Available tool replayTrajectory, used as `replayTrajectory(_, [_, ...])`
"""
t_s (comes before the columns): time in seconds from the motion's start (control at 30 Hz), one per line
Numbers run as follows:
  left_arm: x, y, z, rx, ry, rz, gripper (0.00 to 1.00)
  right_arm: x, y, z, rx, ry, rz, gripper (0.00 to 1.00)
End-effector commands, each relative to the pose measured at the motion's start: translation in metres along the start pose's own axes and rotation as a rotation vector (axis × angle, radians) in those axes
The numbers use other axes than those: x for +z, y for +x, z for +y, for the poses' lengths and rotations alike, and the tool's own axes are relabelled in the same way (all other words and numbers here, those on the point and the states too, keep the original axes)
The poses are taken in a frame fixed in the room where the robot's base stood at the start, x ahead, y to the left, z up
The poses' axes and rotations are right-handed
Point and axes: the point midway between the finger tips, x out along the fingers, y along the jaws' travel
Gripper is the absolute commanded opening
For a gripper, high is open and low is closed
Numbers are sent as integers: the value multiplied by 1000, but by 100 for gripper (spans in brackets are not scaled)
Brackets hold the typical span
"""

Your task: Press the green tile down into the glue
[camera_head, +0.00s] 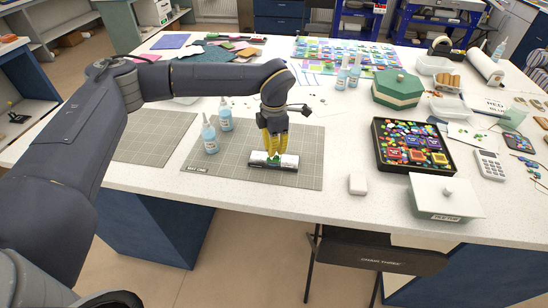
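My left gripper (275,147) points straight down with its yellow fingers close together. Its fingertips are at a small green tile (275,159), which shows low between and just below them. The tile is on a small dark piece with a pale, shiny front edge (287,161), lying on the right-hand grey cutting mat (230,173). The fingers partly hide the tile, and I cannot tell whether they grip it or only touch it. Glue under the tile cannot be made out. My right gripper is not in view.
Two blue glue bottles (209,136) stand on the mat left of the gripper. A black tray of coloured tiles (390,168), a white eraser-like block (357,184) and a lidded white box (446,199) are to the right. The mat's front part is clear.

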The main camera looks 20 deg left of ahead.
Motion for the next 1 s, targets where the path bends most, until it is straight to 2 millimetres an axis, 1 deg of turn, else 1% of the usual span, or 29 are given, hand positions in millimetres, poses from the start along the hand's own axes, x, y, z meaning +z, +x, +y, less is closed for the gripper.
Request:
replayTrajectory(0.2, [0,-16,0,1,1,-2,0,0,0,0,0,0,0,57])
replayTrajectory(0.6, [0,-41,0,0,1,-1,0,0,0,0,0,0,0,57])
replayTrajectory(0.8, [0,-46,0,1,1,-1,0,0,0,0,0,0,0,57])
replayTrajectory(1.0, [0,-46,0,0,1,-1,0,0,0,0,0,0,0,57])
